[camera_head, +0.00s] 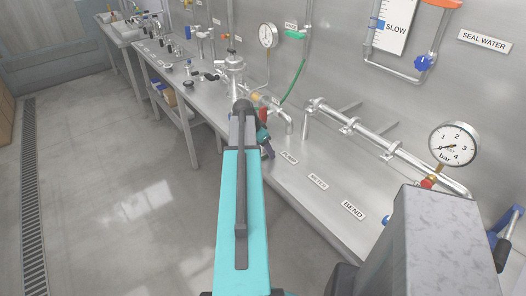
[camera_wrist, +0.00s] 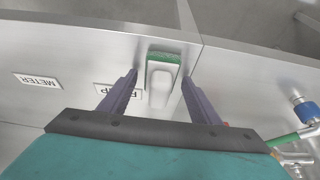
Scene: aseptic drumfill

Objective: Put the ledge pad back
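A small pale grey block with a green strip along one end, likely the ledge pad (camera_wrist: 163,72), is on the steel surface in the wrist view. It is beside a partly covered label ending in P. My gripper (camera_wrist: 159,78) has its two dark fingers apart, one on each side of the block, with a visible gap at each side. I cannot tell how high the fingertips are above the surface. In the head view my arm hides the pad and most of the gripper.
The steel ledge (camera_head: 300,190) carries labels, including BEND (camera_head: 353,209). A pipe (camera_head: 385,145) and a pressure gauge (camera_head: 455,144) are above it at the right. A green hose (camera_head: 294,82) and steel fittings (camera_head: 235,72) stand behind. The floor (camera_head: 110,190) at left is clear.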

